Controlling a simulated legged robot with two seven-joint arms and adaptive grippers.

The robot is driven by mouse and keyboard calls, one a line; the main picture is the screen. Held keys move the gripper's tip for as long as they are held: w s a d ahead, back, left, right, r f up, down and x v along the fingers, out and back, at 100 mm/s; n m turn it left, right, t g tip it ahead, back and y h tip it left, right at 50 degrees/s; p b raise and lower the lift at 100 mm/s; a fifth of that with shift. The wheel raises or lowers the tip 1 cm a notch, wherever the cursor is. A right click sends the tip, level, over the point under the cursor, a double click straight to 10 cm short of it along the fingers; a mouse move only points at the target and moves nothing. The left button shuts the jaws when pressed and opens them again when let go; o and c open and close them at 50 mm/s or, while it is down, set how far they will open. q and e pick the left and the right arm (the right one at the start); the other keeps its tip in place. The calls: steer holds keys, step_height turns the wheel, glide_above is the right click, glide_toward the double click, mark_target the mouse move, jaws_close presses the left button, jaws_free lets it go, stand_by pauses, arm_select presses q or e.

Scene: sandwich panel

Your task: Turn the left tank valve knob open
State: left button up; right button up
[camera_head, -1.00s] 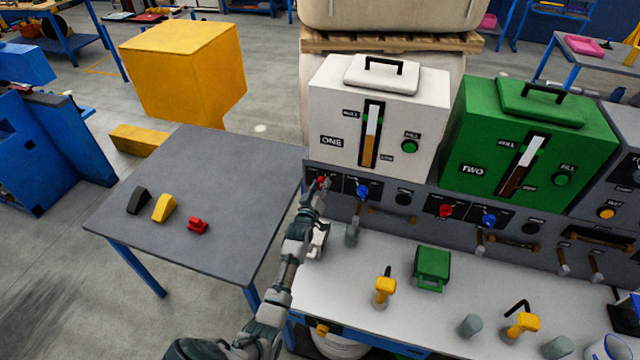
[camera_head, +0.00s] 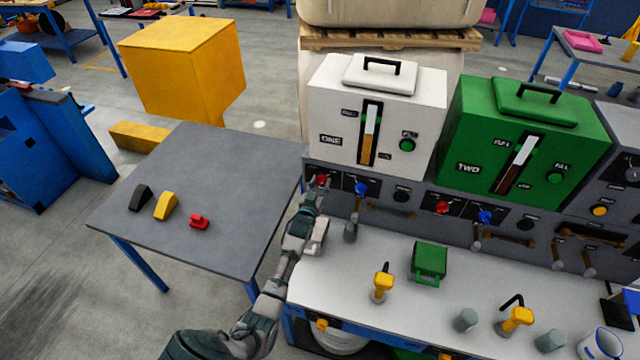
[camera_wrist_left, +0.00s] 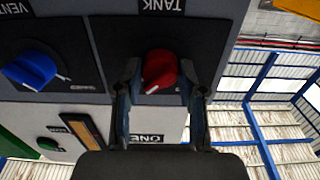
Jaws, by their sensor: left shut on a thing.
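The red knob (camera_wrist_left: 161,70) under the TANK label is on the dark panel in the left wrist view, where the picture is upside down. A white mark shows on its edge. My left gripper (camera_wrist_left: 160,76) has one finger on each side of the knob and is shut on it. In the head view the red knob (camera_head: 321,179) sits at the left end of the grey panel, below the white tank marked ONE (camera_head: 335,105). My left gripper (camera_head: 319,186) partly covers it there. My right gripper is not in view.
A blue VENT knob (camera_wrist_left: 32,70) is beside the red one. The green tank marked TWO (camera_head: 490,180) has its own red knob (camera_head: 442,208) and blue knob. Yellow-handled tools and a green block (camera_head: 430,262) stand on the bench. A grey table (camera_head: 240,190) is left.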

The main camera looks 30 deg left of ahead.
arm_select(q)
steer(key=shift+s+f, duration=0.1)
steer(key=shift+f, duration=0.4)
steer(key=o, duration=0.9)
steer(key=shift+o, duration=1.2)
steer(key=shift+r, duration=0.2)
steer(key=v, duration=1.1)
steer(key=shift+s, duration=0.3)
